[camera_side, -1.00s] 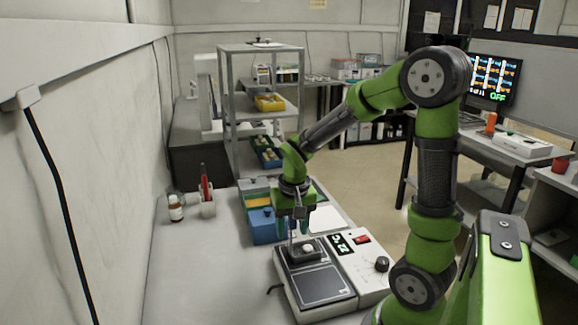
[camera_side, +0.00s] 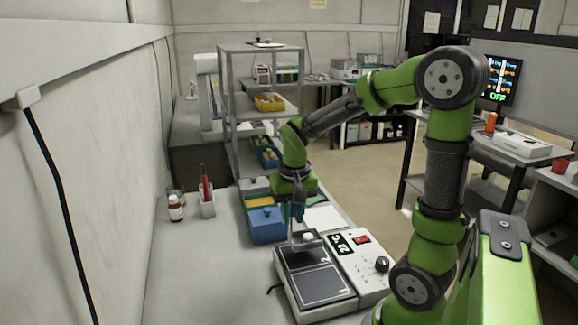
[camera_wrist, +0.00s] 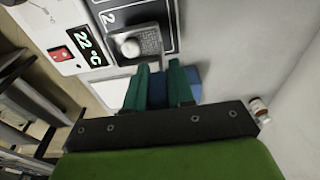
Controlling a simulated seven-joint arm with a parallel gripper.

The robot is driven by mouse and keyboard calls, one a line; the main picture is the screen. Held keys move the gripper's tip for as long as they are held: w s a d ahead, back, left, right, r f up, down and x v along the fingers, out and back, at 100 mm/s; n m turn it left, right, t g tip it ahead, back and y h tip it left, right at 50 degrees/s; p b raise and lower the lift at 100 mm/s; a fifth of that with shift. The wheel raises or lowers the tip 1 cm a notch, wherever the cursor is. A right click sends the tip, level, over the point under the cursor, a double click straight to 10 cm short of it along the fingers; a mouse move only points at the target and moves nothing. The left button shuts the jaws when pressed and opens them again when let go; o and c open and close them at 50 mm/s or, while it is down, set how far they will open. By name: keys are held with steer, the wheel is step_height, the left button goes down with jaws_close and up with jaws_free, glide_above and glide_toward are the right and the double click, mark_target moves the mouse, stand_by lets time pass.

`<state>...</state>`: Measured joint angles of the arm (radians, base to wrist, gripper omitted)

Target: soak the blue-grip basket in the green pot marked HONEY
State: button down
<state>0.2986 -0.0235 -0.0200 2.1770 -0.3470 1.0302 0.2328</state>
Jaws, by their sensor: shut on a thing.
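A small wire basket (camera_side: 307,241) with a white piece in it hangs below my gripper (camera_side: 298,216), just above the far plate of the heating unit. The wrist view shows the mesh basket (camera_wrist: 150,40) beyond my teal fingers (camera_wrist: 159,66). My gripper is shut on the basket's upright handle; the grip's colour is mostly hidden by the fingers. A green surface (camera_side: 317,199) shows partly behind my gripper; I cannot tell whether it is the green pot, and no HONEY marking is legible.
The white unit (camera_side: 350,262) has two dark plates, a display, a red switch and a knob. A blue pot (camera_side: 266,226), an orange one (camera_side: 258,201) and a grey-lidded one (camera_side: 254,185) stand behind it. A bottle (camera_side: 175,208) is at left. The front-left bench is clear.

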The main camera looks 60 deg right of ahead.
steer(key=r, duration=0.6)
steer(key=shift+w+d, duration=0.1)
steer(key=shift+w, duration=0.1)
steer(key=w+d+r, duration=0.1)
steer(key=w+d, duration=0.4)
steer(key=w, duration=0.3)
steer(key=w+d, duration=0.5)
steer(key=w, duration=0.3)
steer(key=w+d+f, duration=0.4)
steer(key=w+d, duration=0.1)
steer(key=w, duration=0.2)
steer(key=shift+s+f, duration=0.2)
steer(key=shift+f, duration=5.05)
